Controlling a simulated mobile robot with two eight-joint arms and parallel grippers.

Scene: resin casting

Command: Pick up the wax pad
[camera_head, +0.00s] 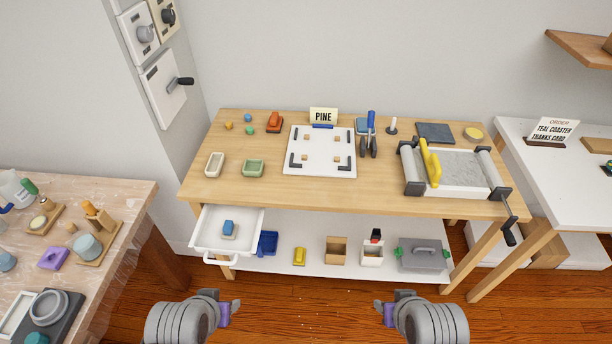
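A small round yellow disc (474,133) lies flat at the back right of the wooden workbench (270,193); it looks most like the wax pad, though I cannot be sure. It lies right of a dark square slab (435,132) and behind the grey roller-and-crank machine (462,174). My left gripper (230,311) and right gripper (384,309) are low in front of the bench, well away from the disc. Both appear to hold nothing. Their finger gaps are too small and edge-on to read.
A white drawer (210,243) stands pulled out at the bench's front left. A white board (319,170) fills the middle of the top. A low shelf (315,268) holds several items. A cluttered table (115,190) is left, a white table (555,193) right.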

